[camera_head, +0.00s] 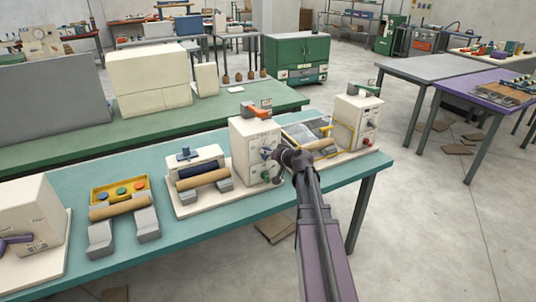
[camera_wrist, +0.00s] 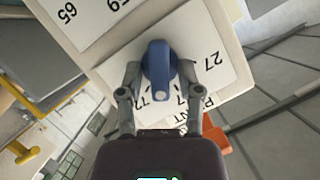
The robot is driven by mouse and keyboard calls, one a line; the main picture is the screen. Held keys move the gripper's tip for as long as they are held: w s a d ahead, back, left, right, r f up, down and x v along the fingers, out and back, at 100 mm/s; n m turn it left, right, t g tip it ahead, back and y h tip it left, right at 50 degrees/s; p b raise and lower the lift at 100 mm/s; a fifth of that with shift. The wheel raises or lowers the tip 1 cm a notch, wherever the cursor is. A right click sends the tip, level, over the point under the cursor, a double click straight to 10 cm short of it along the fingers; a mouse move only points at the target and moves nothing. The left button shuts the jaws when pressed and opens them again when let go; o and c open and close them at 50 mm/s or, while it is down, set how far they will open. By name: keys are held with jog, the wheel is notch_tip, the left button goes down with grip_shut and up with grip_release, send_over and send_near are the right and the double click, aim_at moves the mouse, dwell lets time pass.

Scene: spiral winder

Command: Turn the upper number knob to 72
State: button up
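A blue knob (camera_wrist: 157,62) sits on a white dial face of the cream control box (camera_head: 250,135). My gripper (camera_wrist: 158,72) has one finger on each side of this knob. The fingertips are very near its sides; I cannot tell whether they touch it. Numbers 72 and 27 show on the dial below and right of the knob. In the head view my gripper (camera_head: 279,157) is at the box's front face, beside a blue knob (camera_head: 265,154). A green knob (camera_head: 266,175) is lower on the same face.
A second dial (camera_wrist: 85,18) with 65 and 59 shows in the wrist view. Right of the box are a yellow-framed tray (camera_head: 318,123) and another cream box (camera_head: 356,120). Winder parts with tan rolls (camera_head: 202,178) stand to the left on the teal table (camera_head: 180,236).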

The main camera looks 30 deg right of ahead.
grip_shut()
jog(key=shift+w+m, duration=0.1)
jog(key=shift+m, duration=0.2)
jog(key=shift+d+f+m+y+b, duration=0.15)
jog(key=shift+m+y+b, duration=0.75)
jog(key=shift+m+b, duration=0.15)
jog(key=shift+m+t+y+b, duration=0.4)
jog(key=shift+m, duration=0.35)
jog(key=o, duration=0.6)
grip_release()
jog(key=shift+r, duration=0.2)
jog(key=shift+w+f, duration=0.1)
jog(key=shift+f, duration=0.05)
